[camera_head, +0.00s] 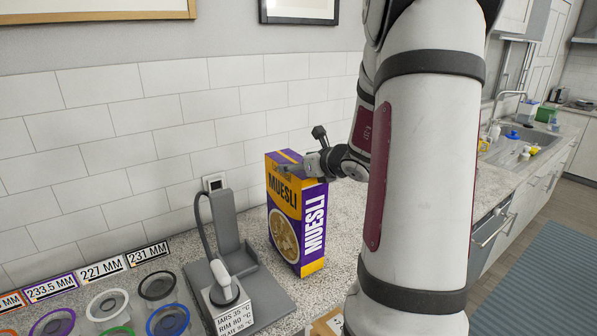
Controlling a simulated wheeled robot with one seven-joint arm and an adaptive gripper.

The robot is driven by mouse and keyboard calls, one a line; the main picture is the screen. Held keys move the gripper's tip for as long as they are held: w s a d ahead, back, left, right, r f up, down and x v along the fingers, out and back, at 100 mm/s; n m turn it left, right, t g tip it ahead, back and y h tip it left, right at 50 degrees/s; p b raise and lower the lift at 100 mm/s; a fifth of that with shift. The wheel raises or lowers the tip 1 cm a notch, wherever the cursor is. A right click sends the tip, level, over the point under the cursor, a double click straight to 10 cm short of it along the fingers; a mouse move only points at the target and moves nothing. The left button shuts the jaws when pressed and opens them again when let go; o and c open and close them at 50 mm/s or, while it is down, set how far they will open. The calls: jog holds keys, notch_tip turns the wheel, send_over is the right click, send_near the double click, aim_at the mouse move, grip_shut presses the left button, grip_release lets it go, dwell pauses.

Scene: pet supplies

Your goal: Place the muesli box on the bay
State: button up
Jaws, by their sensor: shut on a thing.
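A grey stand with an upright back and a flat base plate (268,294) is left of the box. Nothing in view is marked as the bay, so I cannot tell whether this stand is it.
Several coloured ring-topped jars (157,286) and size labels (149,254) are at lower left. My arm hides the counter's right part. A sink (533,140) is far right.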

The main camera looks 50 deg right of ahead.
notch_tip(320, 180, up, 2)
jog(key=shift+r, duration=0.1)
jog(key=shift+s+r, duration=0.1)
jog(key=shift+r, duration=0.05)
jog(key=s+a, duration=0.3)
jog(key=s, duration=0.4)
jog(key=s+a+r, duration=0.1)
jog(key=s+a, duration=0.2)
jog(key=s, duration=0.4)
jog(key=shift+s+a+r+b, duration=0.15)
jog(key=shift+a+r+b, duration=0.05)
jog(key=shift+a+b, duration=0.2)
